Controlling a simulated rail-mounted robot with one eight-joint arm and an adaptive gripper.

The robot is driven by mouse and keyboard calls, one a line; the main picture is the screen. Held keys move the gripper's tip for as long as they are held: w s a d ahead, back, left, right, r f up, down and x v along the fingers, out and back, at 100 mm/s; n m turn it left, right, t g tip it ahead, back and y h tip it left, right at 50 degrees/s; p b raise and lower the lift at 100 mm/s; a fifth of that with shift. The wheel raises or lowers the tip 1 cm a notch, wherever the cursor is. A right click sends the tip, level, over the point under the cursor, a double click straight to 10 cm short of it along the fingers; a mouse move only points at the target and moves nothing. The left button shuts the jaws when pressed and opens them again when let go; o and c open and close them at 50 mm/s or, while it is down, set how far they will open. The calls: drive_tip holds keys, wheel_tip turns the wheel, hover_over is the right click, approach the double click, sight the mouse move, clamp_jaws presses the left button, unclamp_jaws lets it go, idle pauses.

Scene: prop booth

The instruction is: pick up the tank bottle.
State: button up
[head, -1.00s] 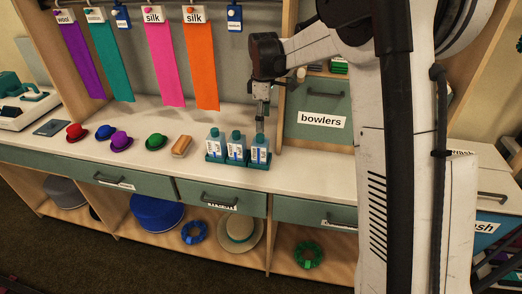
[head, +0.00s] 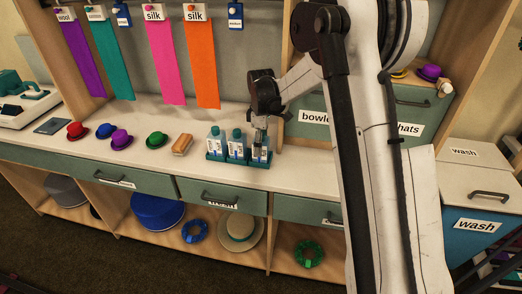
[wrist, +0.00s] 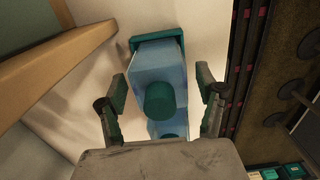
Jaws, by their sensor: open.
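Three blue bottles with teal caps stand upright in a row in a green tray (head: 214,157) on the white counter: a left bottle (head: 215,143), a middle bottle (head: 236,148) and a right bottle (head: 259,157). Their labels are too small to read. My gripper (head: 261,139) points down over the right bottle and hides its cap in the head view. In the wrist view the fingers (wrist: 162,88) are open, one on each side of a bottle (wrist: 157,62) and its teal cap (wrist: 159,99), with gaps on both sides. Part of another bottle (wrist: 170,130) shows below it.
A wooden upright (head: 283,80) and the "bowlers" drawer front (head: 312,116) stand close behind and right. Free counter lies in front of the tray.

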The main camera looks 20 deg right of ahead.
wheel_tip(320, 180, down, 2)
drive_tip(key=shift+f, duration=0.15)
drive_tip(key=shift+c, duration=0.3)
drive_tip(key=c, duration=1.4)
